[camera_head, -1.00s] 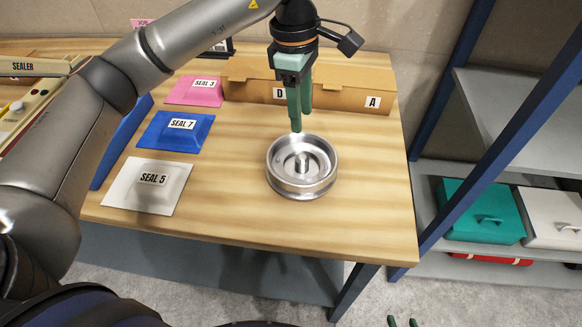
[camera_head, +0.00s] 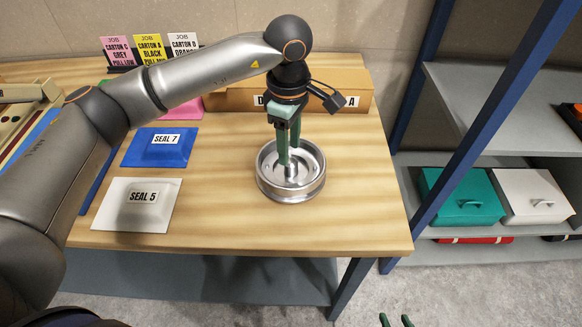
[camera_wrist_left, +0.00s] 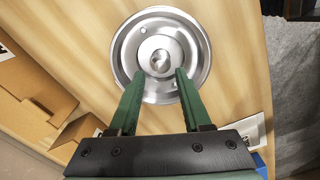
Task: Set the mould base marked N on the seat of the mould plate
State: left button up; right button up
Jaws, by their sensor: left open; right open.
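A round silver metal part (camera_head: 263,180) with a raised rim and a central post stands on the wooden table. No N shows on it, so I cannot tell whether it is the mould base or the mould plate. My left gripper (camera_head: 288,158) points down over its dish, open and empty. In the left wrist view its two green fingertips (camera_wrist_left: 156,76) are apart, near either side of the central boss (camera_wrist_left: 160,62); contact cannot be told. My right gripper (camera_head: 397,321) shows only as two separated green fingertips at the bottom edge, open. No other mould part is recognisable.
On the table's left lie a white SEAL 5 pad (camera_head: 110,212) and a blue SEAL 7 pad (camera_head: 140,150). Cardboard boxes (camera_head: 345,97) line the back, with job cards (camera_head: 148,48) behind. A rack with a teal box (camera_head: 458,204) stands right. The table right of the metal part is clear.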

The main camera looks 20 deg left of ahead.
aim_at(291, 160)
pick_arm(q)
jog(key=shift+s+d+f+p, duration=0.1)
jog(key=shift+f+p, duration=0.1)
jog(key=shift+f, duration=1)
jog(key=shift+d+f+p, duration=0.1)
jog(key=shift+f+p, duration=0.1)
jog(key=shift+f, duration=0.95)
grip_shut()
jog(key=shift+r, duration=0.2)
